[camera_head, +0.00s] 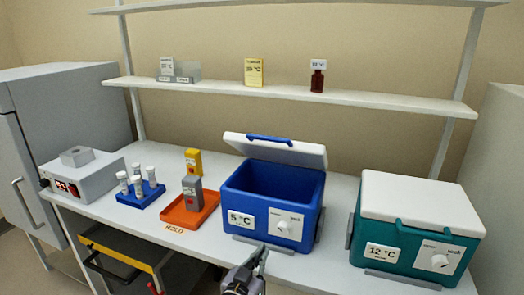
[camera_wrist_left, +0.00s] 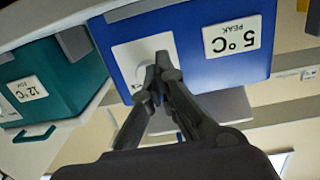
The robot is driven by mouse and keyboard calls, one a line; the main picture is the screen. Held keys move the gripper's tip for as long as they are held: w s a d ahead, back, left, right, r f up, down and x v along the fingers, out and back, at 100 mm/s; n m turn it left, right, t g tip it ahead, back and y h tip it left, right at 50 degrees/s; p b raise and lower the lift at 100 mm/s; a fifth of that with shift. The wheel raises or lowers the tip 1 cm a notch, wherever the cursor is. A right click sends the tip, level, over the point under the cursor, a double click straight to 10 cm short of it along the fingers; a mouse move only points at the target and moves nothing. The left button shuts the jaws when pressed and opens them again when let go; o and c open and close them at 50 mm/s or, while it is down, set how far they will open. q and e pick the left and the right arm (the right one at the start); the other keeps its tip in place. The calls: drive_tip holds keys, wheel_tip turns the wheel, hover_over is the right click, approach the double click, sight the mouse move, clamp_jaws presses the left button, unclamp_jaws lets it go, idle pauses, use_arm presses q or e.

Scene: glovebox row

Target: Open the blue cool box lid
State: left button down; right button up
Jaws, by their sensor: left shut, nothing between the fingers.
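The blue cool box (camera_head: 262,215) stands on the bench with a 5 °C label and a dial plate on its front. Its white lid (camera_head: 275,150) is raised and tilted back, with a blue handle along it, and the blue interior shows. My left gripper (camera_head: 258,257) is shut and empty in front of the box, low by its front face. In the left wrist view the blue box (camera_wrist_left: 208,75) appears upside down, and the shut fingers (camera_wrist_left: 163,65) overlap its white dial plate; I cannot tell whether they touch it. My right gripper is not in view.
A teal cool box (camera_head: 400,241) labelled 12 °C, lid shut, stands to the right. An orange tray (camera_head: 173,221) with containers, a blue vial rack (camera_head: 136,208) and a grey device (camera_head: 85,176) stand to the left. A shelf (camera_head: 300,94) runs above the bench.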

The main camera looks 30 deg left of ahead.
use_arm(q)
drive_tip(key=a+r+t+y, duration=0.25)
drive_tip(key=r+t, duration=0.25)
drive_tip(key=r, duration=0.5)
drive_tip(key=t, duration=0.3)
approach(264, 139)
drive_tip(key=shift+n+y, duration=0.25)
drive_tip(key=shift+n, duration=0.15)
drive_tip(key=p+x, duration=0.4)
drive_tip(key=x, duration=0.1)
drive_tip(key=shift+w+r+p, duration=0.1)
drive_tip(key=shift+w+p, duration=0.3)
drive_tip(key=shift+x, duration=0.75)
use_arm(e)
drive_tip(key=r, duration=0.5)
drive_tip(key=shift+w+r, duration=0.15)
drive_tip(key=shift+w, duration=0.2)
use_arm(q)
drive_tip(key=shift+w, duration=0.1)
drive_tip(key=shift+p, duration=0.35)
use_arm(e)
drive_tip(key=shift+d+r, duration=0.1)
